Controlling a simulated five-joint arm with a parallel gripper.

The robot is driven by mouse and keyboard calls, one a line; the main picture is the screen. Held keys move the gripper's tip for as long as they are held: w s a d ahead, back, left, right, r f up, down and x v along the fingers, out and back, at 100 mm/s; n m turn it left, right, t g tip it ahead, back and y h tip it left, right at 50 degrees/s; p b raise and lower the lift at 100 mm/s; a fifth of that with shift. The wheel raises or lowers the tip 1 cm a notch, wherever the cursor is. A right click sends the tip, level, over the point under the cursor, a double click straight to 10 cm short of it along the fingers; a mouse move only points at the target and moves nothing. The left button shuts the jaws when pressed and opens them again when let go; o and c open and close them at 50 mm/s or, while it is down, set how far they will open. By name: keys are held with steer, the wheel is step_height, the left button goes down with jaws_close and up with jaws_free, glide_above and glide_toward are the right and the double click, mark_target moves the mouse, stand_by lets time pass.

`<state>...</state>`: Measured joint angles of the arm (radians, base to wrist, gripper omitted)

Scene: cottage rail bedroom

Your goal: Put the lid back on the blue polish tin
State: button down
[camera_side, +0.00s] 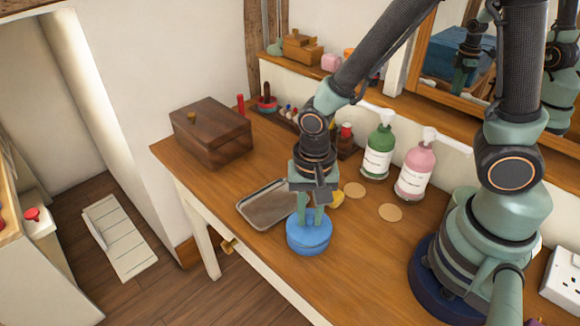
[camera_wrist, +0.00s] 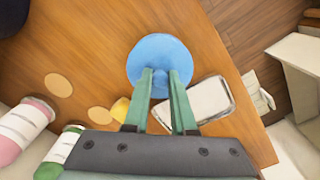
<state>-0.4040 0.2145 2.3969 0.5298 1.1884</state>
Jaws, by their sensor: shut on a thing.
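The blue lid (camera_wrist: 158,52) is round with a small raised knob in the middle. My gripper (camera_wrist: 163,75) is shut on this knob, with one finger on each side of it. In the side view my gripper (camera_side: 311,214) points straight down at the lid. The blue polish tin (camera_side: 310,244) is directly below the lid near the table's front edge, and the two look level and lined up. I cannot tell whether the lid rests fully on the tin or sits slightly above it. In the wrist view the lid hides the tin.
A metal tray (camera_side: 265,204) lies just left of the tin. A yellow object (camera_side: 338,199) and two round coasters (camera_side: 390,212) lie behind and right. Green (camera_side: 378,150) and pink (camera_side: 415,172) pump bottles stand at the back. A wooden box (camera_side: 211,132) occupies the left end.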

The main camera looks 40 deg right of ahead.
steer(key=shift+f, duration=0.45)
stand_by(1.1)
steer(key=c, duration=0.7)
jaws_free()
steer(key=shift+o, duration=0.2)
step_height(320, 180, up, 12)
